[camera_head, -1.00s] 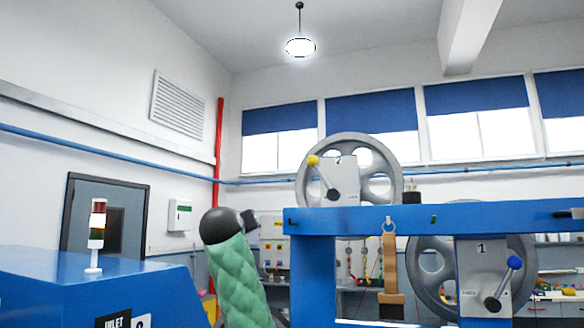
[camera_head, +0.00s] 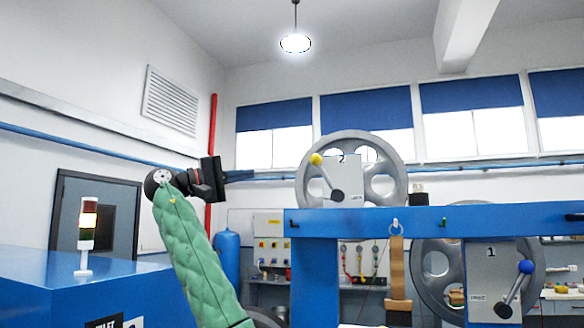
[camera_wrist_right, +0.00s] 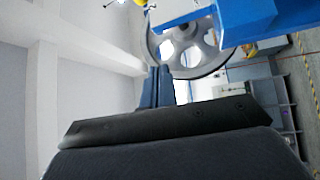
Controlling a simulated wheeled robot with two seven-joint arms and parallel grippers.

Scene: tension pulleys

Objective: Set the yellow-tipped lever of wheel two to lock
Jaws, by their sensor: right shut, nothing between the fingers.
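Wheel two (camera_head: 388,148) is a grey spoked wheel above the blue frame. Its plate (camera_head: 353,178), marked 2, carries a lever whose yellow tip (camera_head: 316,159) points up and left from a dark hub (camera_head: 337,196). The small label at the plate's lower right is too small to read. My right gripper (camera_head: 240,176) is shut and empty, left of the yellow tip and a little lower in the picture, with a clear gap. In the right wrist view its dark fingers (camera_wrist_right: 156,88) point towards the wheel (camera_wrist_right: 204,45). My left gripper is out of view.
The blue frame (camera_head: 430,218) runs under wheel two. Wheel one (camera_head: 433,262), with a blue-tipped lever (camera_head: 526,266), sits lower right. A wooden piece (camera_head: 397,270) hangs from the frame. A signal light (camera_head: 87,235) stands on a blue cabinet at left.

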